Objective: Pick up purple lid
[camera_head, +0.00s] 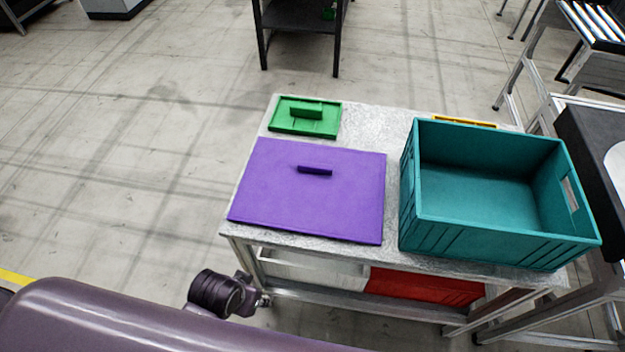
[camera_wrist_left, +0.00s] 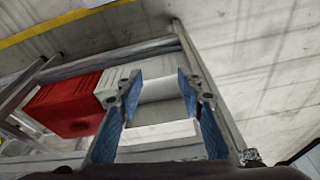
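The purple lid (camera_head: 290,205) lies flat on the left part of the grey table, with a small dark purple handle (camera_head: 315,170) standing on its top. My left arm crosses the bottom of the head view, with its wrist by the table's front left corner, below the lid. My left gripper (camera_wrist_left: 162,88) shows in the left wrist view with its two blue-padded fingers apart and nothing between them. The wrist view looks at the table's lower level, and the lid is not seen there. My right gripper is not in view.
A smaller green lid (camera_head: 290,130) lies behind the purple one. An open, empty teal crate (camera_head: 500,245) stands on the right of the grey tabletop (camera_head: 375,125). Below are a red box (camera_head: 425,287) and a white box (camera_head: 310,268). Floor is clear at left.

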